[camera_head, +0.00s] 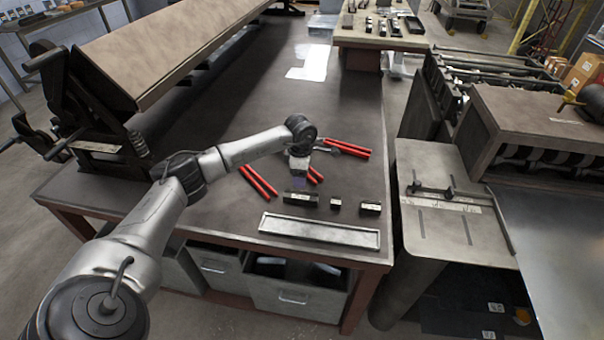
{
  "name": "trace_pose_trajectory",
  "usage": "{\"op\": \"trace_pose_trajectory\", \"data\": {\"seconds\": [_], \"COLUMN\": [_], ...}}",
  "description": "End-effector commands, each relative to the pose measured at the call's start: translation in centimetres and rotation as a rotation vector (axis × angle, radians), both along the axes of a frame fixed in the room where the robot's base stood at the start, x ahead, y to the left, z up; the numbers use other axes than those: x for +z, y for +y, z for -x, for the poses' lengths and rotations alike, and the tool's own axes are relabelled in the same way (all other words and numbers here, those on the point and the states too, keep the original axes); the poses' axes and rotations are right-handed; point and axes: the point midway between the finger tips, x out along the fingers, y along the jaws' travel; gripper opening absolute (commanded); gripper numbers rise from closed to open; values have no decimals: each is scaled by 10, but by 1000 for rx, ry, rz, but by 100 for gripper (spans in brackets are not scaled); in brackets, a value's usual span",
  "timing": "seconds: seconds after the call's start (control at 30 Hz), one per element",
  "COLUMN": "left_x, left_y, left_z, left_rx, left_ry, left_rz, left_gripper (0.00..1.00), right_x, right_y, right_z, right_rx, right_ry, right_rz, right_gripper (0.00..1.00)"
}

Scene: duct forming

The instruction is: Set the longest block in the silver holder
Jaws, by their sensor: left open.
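The silver holder (318,231) is a long, shallow tray lying near the front edge of the dark table. Behind it three dark blocks lie in a row. The longest block (300,198) is at the left, a short block (336,204) is in the middle, and a medium block (371,208) is at the right. My left gripper (299,182) is open and points down, just above and behind the longest block. Its fingers are small and partly hidden. The holder looks empty. My right gripper is not in view.
Red-handled tools (259,181) lie left of the gripper, and more red handles (348,148) lie behind it. The dark table (200,130) has clear room at its middle. A large bending machine (160,55) stands at the back left. A grey machine (440,200) stands beyond the table's right edge.

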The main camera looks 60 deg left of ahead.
Motion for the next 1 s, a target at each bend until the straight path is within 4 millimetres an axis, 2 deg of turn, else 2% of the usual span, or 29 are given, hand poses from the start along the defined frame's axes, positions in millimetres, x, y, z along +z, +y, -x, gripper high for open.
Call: {"op": "trace_pose_trajectory", "data": {"seconds": [0.27, 0.8, 1.0], "left_x": [-11, -79, -90], "left_y": [-1, 0, -1], "left_z": [3, 2, 2], "left_rx": [-49, -47, -48], "left_ry": [16, 15, 13], "left_rz": [2, 2, 1], "left_gripper": [66, 66, 66], "right_x": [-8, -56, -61], "right_y": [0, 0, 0], "right_z": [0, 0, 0], "right_rx": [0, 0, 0], "right_ry": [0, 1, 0], "right_rz": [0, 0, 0], "right_gripper": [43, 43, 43]}}
